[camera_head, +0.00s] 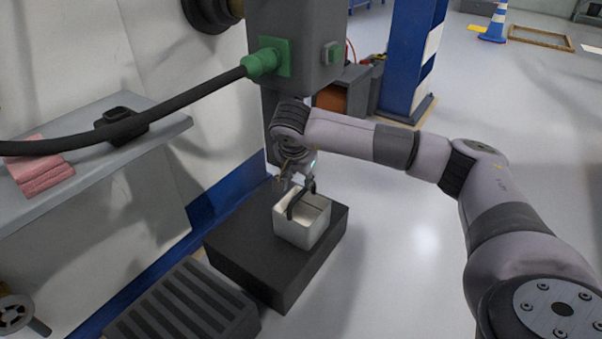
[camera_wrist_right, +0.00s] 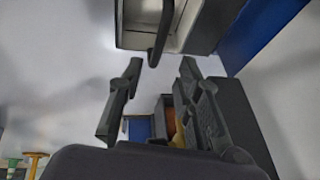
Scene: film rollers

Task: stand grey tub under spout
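The grey tub (camera_head: 291,236) is a pale, open box with a dark handle over it. It stands upright on a low black block (camera_head: 245,259) in the head view. My right gripper (camera_head: 301,186) is just above and behind the tub, by its handle. In the right wrist view the right gripper (camera_wrist_right: 161,64) is open, with nothing between its fingers. The tub (camera_wrist_right: 137,38) and its dark handle (camera_wrist_right: 163,27) lie just beyond the fingertips. My left gripper is not in view. I cannot make out a spout for certain.
A grey machine housing (camera_head: 295,35) with a green fitting and black hose hangs above the block. A ridged dark mat (camera_head: 185,305) lies in front. A shelf (camera_head: 95,165) holds pink cloths (camera_head: 40,170).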

